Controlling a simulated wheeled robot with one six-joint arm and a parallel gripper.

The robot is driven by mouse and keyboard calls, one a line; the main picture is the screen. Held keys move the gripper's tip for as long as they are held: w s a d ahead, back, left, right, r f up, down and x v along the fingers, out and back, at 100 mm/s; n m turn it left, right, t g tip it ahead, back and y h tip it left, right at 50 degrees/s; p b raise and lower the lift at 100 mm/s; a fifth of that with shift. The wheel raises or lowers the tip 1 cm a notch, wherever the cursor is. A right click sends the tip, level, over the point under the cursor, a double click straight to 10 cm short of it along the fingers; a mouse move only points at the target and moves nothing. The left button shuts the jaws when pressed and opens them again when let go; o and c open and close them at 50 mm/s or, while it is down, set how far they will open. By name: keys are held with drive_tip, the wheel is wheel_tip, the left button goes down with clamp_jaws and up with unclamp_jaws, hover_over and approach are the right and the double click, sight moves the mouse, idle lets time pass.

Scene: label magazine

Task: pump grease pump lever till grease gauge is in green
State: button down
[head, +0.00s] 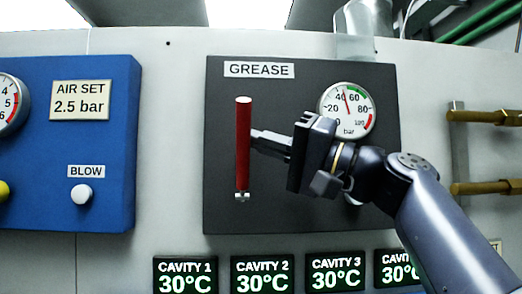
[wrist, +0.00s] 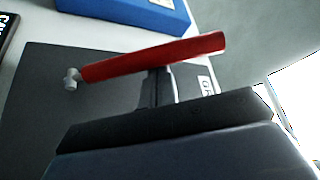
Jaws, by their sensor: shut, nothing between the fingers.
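The red grease pump lever (head: 243,143) stands upright on the dark GREASE panel (head: 300,220), its lower end at a small metal pivot. My gripper (head: 255,138) is shut and empty, its fingertips at the right side of the lever around mid-height. In the wrist view the lever (wrist: 150,56) crosses in front of my fingertips (wrist: 158,80); they look close against it, but contact is unclear. The round grease gauge (head: 346,111) is right of the lever. Its red needle points up and slightly left, by the 40 mark, just left of the green band.
A blue AIR SET panel (head: 105,150) with a white BLOW button (head: 81,195) is at the left. Cavity displays (head: 262,274) run along below. Brass pipes (head: 487,117) stick out at the right. A clear container (head: 355,35) sits above the GREASE panel.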

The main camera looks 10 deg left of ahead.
drive_tip(key=s+d+f+n+g+y+b, duration=0.1)
drive_tip(key=s+f+n+g+y+b, duration=0.1)
drive_tip(key=s+f+n+g+b, duration=0.2)
drive_tip(key=shift+s+f+n+g+y+b, duration=0.35)
drive_tip(key=shift+f+n+g+b, duration=0.9)
drive_tip(key=shift+n+b, duration=3)
drive_tip(key=shift+d+f+m+t+b, duration=0.1)
drive_tip(key=shift+f+m+t+b, duration=0.3)
drive_tip(key=shift+m+b, duration=0.7)
drive_tip(key=shift+f, duration=0.15)
